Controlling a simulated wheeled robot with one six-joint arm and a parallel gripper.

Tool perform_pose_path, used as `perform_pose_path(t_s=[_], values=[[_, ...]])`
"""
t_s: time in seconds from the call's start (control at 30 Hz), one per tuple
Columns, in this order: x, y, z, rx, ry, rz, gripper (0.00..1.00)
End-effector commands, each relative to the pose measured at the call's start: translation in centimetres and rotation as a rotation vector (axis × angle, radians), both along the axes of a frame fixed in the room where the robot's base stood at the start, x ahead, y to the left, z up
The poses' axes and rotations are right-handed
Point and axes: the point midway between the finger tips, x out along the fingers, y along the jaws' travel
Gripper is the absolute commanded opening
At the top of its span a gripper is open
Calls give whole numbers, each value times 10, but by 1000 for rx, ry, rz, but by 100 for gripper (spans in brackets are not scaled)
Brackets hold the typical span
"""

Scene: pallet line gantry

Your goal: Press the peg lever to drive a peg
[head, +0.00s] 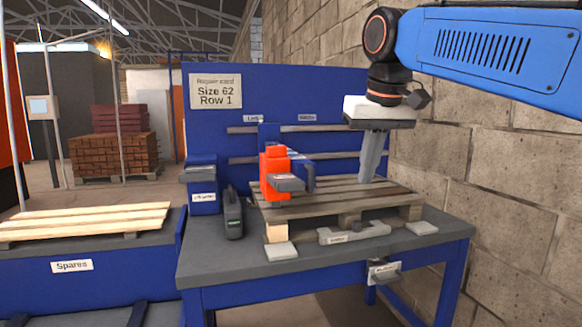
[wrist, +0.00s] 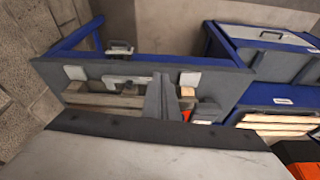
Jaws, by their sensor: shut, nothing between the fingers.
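My gripper (head: 367,180) is shut and empty, pointing down over the right part of the wooden pallet (head: 330,207) on the blue bench. In the wrist view my gripper (wrist: 168,80) shows its fingers together. A grey lever-like handle with a small label (head: 384,272) hangs at the bench's front edge, lower right, apart from my gripper. It also shows in the wrist view (wrist: 121,47). The label is too small to read, so I cannot tell whether this is the peg lever. An orange tool with a grey block (head: 274,165) stands at the pallet's left.
A grey bracket (head: 354,233) lies at the pallet's front between two pale pads (head: 281,251) (head: 422,228). A dark upright tool (head: 233,213) stands left of the pallet. A blue back panel (head: 335,90) and a block wall (head: 500,170) bound the bench. The Spares bench (head: 72,265) is left.

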Motion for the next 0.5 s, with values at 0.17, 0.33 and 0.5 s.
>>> perform_pose_path(t_s=[0.17, 0.33, 0.5], values=[[24, 34, 37, -4, 13, 26, 0], [41, 67, 67, -7, 26, 48, 0], [53, 99, 92, -11, 38, 68, 0]])
